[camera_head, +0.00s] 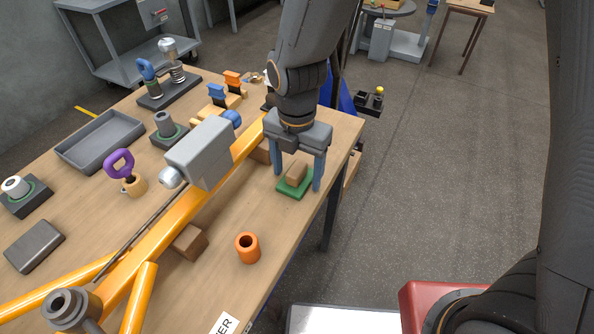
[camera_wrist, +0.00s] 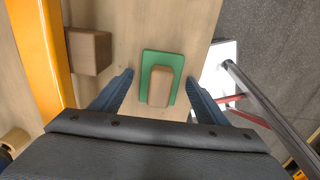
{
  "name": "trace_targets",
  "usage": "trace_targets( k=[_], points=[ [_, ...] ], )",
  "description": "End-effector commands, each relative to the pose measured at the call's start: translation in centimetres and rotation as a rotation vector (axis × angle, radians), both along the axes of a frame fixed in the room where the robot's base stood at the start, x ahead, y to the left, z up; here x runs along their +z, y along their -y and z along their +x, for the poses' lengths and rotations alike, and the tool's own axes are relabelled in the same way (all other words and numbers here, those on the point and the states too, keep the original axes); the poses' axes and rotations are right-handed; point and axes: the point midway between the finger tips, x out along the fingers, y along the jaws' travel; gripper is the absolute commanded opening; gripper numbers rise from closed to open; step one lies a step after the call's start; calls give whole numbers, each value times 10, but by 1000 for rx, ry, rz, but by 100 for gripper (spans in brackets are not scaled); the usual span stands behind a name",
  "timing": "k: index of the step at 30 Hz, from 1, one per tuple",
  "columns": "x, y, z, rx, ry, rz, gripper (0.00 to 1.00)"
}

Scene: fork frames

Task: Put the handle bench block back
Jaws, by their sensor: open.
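A small tan wooden block (camera_head: 296,175) sits on a green pad (camera_head: 289,192) near the right edge of the wooden table. My gripper (camera_head: 297,187) is pointed down over it, with one blue finger on each side. In the wrist view the block (camera_wrist: 160,88) stands on the green pad (camera_wrist: 146,66) between the two open fingers (camera_wrist: 160,92). Gaps show between the fingers and the block there. I cannot tell which thing is the handle bench block. A purple-handled piece (camera_head: 119,164) stands in a tan holder at the left.
A yellow frame (camera_head: 170,223) with a grey box (camera_head: 200,152) crosses the table left of my gripper. A brown block (camera_head: 189,241) lies beside it. An orange cup (camera_head: 247,247) stands in front. A grey tray (camera_head: 100,140) is at the left.

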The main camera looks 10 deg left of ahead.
Motion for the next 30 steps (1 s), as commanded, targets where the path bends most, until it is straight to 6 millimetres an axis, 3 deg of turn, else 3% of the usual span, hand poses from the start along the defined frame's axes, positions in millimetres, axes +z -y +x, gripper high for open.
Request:
trace_targets(
  k=[5,18,24,30],
  points=[
    [21,-1,1,0,5,3,68],
    [99,-1,1,1,4,3,68],
    [117,0,0,0,2,1,68],
    [119,0,0,-2,0,0,68]
  ],
)
